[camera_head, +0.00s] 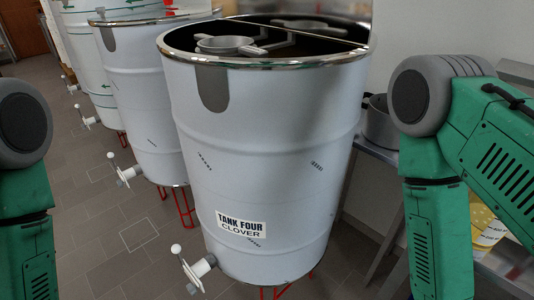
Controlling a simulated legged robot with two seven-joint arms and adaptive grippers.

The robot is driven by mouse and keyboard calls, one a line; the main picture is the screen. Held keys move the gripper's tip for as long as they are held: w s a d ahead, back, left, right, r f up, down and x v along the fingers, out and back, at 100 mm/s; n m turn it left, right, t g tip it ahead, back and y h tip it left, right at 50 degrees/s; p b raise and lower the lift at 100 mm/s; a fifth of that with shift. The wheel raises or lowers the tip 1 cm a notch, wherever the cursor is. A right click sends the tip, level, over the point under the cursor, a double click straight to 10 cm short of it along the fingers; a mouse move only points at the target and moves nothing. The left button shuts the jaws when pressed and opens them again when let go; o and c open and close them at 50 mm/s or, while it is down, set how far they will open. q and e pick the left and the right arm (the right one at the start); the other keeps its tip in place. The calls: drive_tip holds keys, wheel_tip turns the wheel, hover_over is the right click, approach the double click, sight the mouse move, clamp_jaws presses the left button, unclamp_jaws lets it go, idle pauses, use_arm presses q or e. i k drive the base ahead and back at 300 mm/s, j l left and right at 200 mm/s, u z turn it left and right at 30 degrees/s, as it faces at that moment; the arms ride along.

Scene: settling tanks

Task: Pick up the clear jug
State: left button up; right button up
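I cannot make out a clear jug anywhere in the head view. Two green arm sections of mine with dark grey rounded joints show, one at the left edge and one at the right. Both of my grippers are outside the picture, so I cannot see whether they hold anything.
A large white tank (262,165) labelled "TANK FOUR CLOVER" fills the middle, with a tap (199,269) low on its front left. More tanks (143,100) recede behind it to the left. A grey metal pot (377,122) stands at right, partly hidden. Tiled floor (110,265) shows at lower left.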

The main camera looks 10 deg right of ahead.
sight(487, 230)
drive_tip(key=z, duration=1.85)
